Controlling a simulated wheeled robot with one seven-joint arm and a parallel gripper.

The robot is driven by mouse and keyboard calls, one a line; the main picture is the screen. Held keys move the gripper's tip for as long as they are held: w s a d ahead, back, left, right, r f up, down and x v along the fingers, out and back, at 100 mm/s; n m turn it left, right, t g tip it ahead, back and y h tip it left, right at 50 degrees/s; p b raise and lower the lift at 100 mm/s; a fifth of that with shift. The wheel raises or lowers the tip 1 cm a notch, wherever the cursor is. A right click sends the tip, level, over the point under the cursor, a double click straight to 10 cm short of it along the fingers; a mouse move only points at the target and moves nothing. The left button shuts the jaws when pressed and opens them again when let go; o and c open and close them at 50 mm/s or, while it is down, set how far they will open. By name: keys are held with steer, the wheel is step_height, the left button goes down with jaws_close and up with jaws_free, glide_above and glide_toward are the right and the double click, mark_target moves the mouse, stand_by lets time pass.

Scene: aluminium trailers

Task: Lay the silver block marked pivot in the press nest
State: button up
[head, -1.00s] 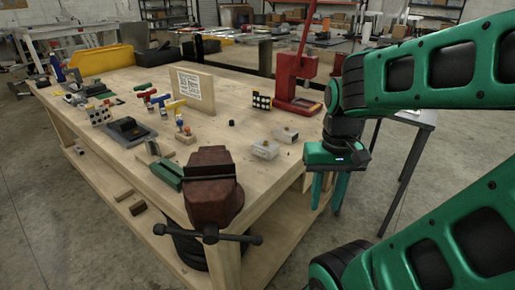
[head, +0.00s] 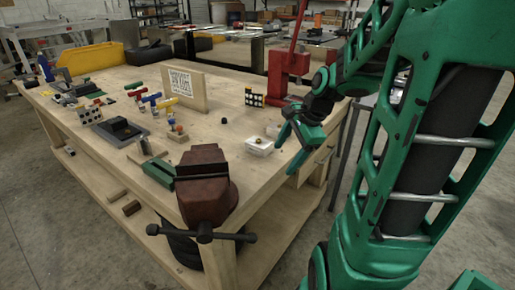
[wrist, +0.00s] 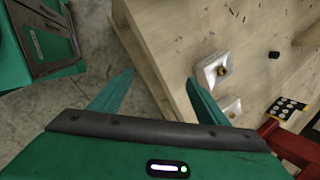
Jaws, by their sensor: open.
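My gripper (head: 285,158) is open and empty, tilted at the bench's right edge. In the wrist view its fingers (wrist: 161,77) are spread, with floor and the bench edge between and beyond them. A pale silvery box-like piece (head: 259,147) with a small brass-coloured part on it lies on the bench just left of the fingers; it also shows in the wrist view (wrist: 206,75). A second pale piece (wrist: 231,105) is beside it, partly behind the right finger. I cannot read a pivot mark on either. The red press (head: 290,72) stands behind; its nest cannot be made out.
A brown vise (head: 205,187) sits at the bench's front corner. A sign board (head: 184,86), a dotted card (head: 254,98) and a small black knob (head: 224,121) stand on the bench (head: 215,140).

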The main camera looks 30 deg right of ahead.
mark_target(258, 139)
steer(key=w+d+r+m+t+y, duration=0.2)
steer(key=w+d+m+t, duration=0.25)
steer(key=w+m, duration=0.6)
steer(key=shift+m+g, duration=0.25)
steer(key=x, duration=1)
steer(key=shift+s+a+f, duration=0.15)
steer(key=shift+a+f, duration=0.05)
steer(key=shift+f, duration=0.15)
steer(key=c, duration=1.4)
steer(key=shift+r, duration=0.1)
steer(key=shift+r, duration=0.85)
steer(key=r, duration=0.2)
steer(key=shift+s+a+r, duration=0.1)
steer(key=shift+s+r, duration=0.15)
steer(key=shift+r, duration=0.05)
steer(key=s+a+r, duration=0.1)
steer(key=s+r, duration=0.1)
steer(key=s, duration=0.1)
steer(key=s+a+r, duration=0.2)
steer(key=s, duration=0.1)
steer(key=s+a+r, duration=0.1)
steer(key=s+r, duration=0.1)
steer(key=s, duration=0.2)
steer(key=shift+a+r, duration=0.3)
steer(key=shift+a, duration=0.05)
